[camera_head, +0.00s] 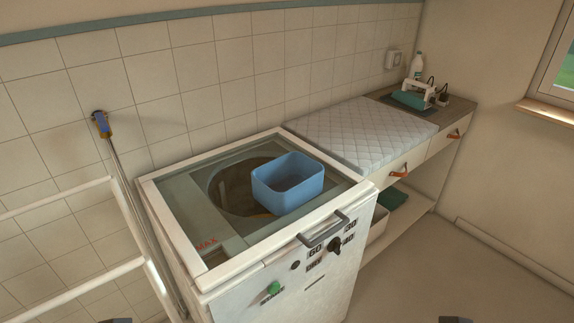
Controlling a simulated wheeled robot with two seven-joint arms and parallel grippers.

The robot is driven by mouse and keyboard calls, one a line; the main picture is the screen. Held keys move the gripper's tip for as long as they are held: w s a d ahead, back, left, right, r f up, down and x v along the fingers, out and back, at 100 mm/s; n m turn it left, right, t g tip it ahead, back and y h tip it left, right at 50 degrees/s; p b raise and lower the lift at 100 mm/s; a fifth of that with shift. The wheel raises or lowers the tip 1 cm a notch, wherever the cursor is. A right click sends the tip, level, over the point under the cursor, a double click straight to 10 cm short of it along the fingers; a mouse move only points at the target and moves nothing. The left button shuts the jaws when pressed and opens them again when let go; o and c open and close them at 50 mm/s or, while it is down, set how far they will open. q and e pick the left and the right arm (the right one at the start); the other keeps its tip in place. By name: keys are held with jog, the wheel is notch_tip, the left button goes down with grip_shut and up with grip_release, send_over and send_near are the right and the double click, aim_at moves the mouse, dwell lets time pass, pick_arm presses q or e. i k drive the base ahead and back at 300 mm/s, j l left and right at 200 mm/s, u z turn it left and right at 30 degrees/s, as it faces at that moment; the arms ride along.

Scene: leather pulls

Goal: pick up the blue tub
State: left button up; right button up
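The blue tub (290,192) is an open-topped, rounded rectangular box, and it looks empty. It sits upright on the dark recessed top of a white machine (228,279), partly covering a round dark opening or window (232,190). Only a small dark piece of my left gripper (115,320) shows at the bottom edge, left of the machine. A small dark piece of my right gripper (455,320) shows at the bottom edge, over the floor to the right. Both are well apart from the tub. Their fingers are mostly out of frame.
The machine has a front handle (322,230), a green knob (272,288) and a black knob (334,245). A quilted pad (361,134) lies on the counter to its right. A white rail (75,278) stands at left. The floor (455,270) at right is clear.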

aim_at(286, 182)
jog(key=i+j+u, duration=0.1)
jog(key=u, duration=0.25)
jog(key=i+j+u, duration=0.1)
jog(key=u, duration=0.3)
jog(key=i+u, duration=0.15)
jog(key=u, duration=0.2)
